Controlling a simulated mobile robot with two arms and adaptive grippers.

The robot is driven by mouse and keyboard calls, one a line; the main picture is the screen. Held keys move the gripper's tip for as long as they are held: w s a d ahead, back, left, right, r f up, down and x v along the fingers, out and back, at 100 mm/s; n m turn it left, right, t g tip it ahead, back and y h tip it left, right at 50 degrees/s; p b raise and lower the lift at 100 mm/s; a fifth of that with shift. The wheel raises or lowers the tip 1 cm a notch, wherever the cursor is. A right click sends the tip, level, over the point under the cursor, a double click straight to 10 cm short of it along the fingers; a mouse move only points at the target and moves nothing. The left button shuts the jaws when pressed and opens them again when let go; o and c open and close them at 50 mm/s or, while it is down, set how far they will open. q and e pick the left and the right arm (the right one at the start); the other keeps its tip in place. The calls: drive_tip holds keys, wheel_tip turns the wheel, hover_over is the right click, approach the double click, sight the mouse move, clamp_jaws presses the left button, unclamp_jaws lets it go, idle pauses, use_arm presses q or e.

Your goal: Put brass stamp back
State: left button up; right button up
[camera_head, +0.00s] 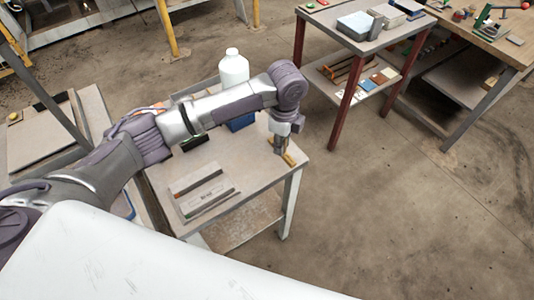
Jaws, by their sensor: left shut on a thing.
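My left arm reaches across a grey table (225,165) from the left. My left gripper (281,149) points down at the table's right end and is shut on a small brass-coloured piece, which looks like the brass stamp (289,158). The fingers hide part of it, and I cannot tell whether it touches the table top. A flat light-grey tray or board (203,195) with a dark label and a reddish-brown strip lies at the table's front. My right gripper is not in view.
A white bottle (233,70) stands behind my arm, with a blue object (240,123) partly hidden by the arm. A red-legged table (345,35) with boxes and a wooden workbench (490,35) stand at the back right. The floor (400,220) on the right is clear.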

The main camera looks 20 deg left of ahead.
use_arm(q)
drive_tip(key=a+f, duration=0.1)
drive_tip(key=s+a+f, duration=0.1)
drive_tip(key=a, duration=0.1)
drive_tip(key=shift+a+p, duration=0.25)
drive_tip(key=shift+p, duration=0.05)
drive_tip(key=shift+s+a+f, duration=0.1)
drive_tip(key=shift+f, duration=0.2)
wheel_tip(320, 180, down, 3)
drive_tip(key=shift+f+p, duration=0.15)
drive_tip(key=shift+p, duration=0.25)
drive_tip(key=shift+f, duration=0.2)
drive_tip(key=shift+f, duration=0.2)
drive_tip(key=o, duration=0.9)
drive_tip(key=shift+r, duration=0.15)
